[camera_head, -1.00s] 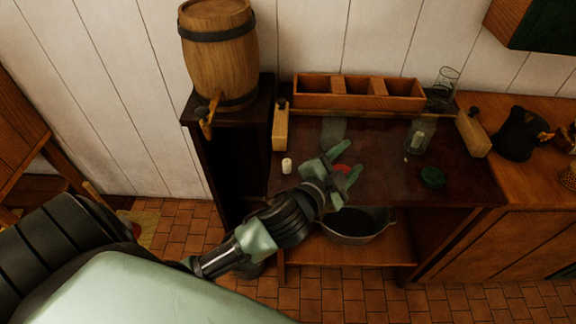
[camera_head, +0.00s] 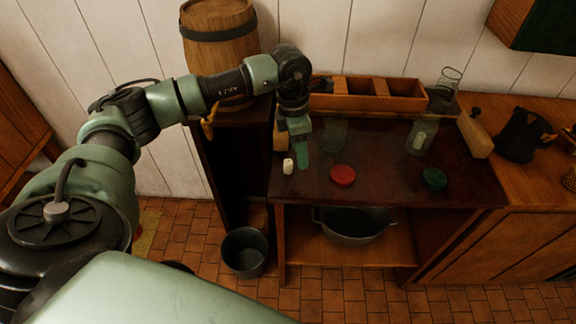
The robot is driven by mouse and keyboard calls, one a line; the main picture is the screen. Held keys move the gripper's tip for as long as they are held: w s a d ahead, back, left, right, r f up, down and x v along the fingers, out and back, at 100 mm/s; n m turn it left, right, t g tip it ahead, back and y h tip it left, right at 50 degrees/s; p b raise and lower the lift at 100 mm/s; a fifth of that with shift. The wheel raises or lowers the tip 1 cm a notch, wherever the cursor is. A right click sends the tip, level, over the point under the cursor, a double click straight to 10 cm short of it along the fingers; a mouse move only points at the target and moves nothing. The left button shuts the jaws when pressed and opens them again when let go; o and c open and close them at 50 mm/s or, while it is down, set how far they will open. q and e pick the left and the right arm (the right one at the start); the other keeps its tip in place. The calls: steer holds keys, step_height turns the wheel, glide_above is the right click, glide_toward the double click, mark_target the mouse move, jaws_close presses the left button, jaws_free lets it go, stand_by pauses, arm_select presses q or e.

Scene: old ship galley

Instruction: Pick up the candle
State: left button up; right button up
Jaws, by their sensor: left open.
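A short white candle (camera_head: 288,167) stands upright near the left edge of the dark tabletop (camera_head: 390,185). My left gripper (camera_head: 300,158) points down just beside and above it, at its right in the picture. Its fingers are open and nothing shows between them. From this angle I cannot tell whether a finger touches the candle. Another pale, candle-like piece (camera_head: 421,138) shows in a clear glass jar (camera_head: 416,150) farther right. My right gripper is not in view.
A red disc (camera_head: 343,176) and a green disc (camera_head: 434,179) lie on the tabletop. Another glass jar (camera_head: 334,131) stands behind the red one. A wooden compartment box (camera_head: 375,102) lines the wall. A barrel (camera_head: 222,52) stands left. A bucket (camera_head: 245,252) stands on the floor.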

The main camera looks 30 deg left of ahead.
mark_target(288, 161)
arm_select(q)
steer(key=a, duration=0.1)
steer(key=a+y, duration=0.1)
steer(key=a, duration=0.2)
steer(key=shift+s+r, duration=0.15)
steer(key=shift+r, duration=0.15)
steer(key=f+p, duration=0.1)
steer(key=f, duration=0.2)
steer(key=f+p, duration=0.2)
steer(key=f, duration=0.2)
steer(key=shift+w+d, duration=0.2)
steer(key=shift+f, duration=0.25)
jaws_close()
